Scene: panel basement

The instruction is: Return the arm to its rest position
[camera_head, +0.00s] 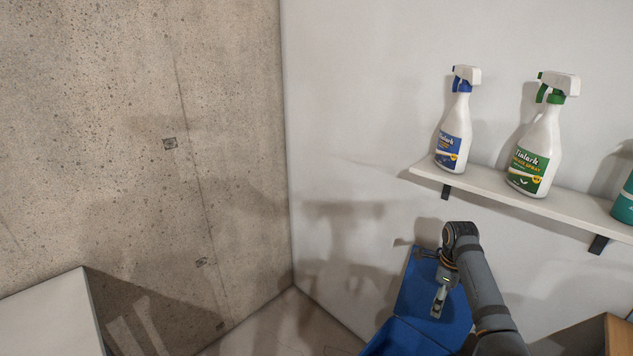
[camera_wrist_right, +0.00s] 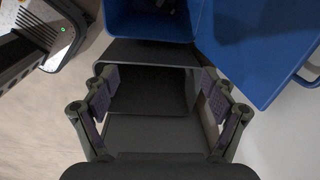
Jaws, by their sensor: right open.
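My right arm (camera_head: 484,285) reaches in from the lower right in the head view. Its gripper (camera_head: 439,301) points down in front of an open blue lid. In the right wrist view the gripper (camera_wrist_right: 160,95) has its two fingers spread wide, with nothing held between them. A dark grey surface shows behind the gap, and I cannot tell what it belongs to. My left gripper is not in view.
A blue bin (camera_head: 398,340) with a raised lid (camera_head: 414,278) stands by the wall; it shows in the wrist view (camera_wrist_right: 150,25). A shelf (camera_head: 475,186) above holds a blue-label spray bottle (camera_head: 453,135) and a green-label one (camera_head: 536,150). A white surface (camera_head: 50,315) is at left.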

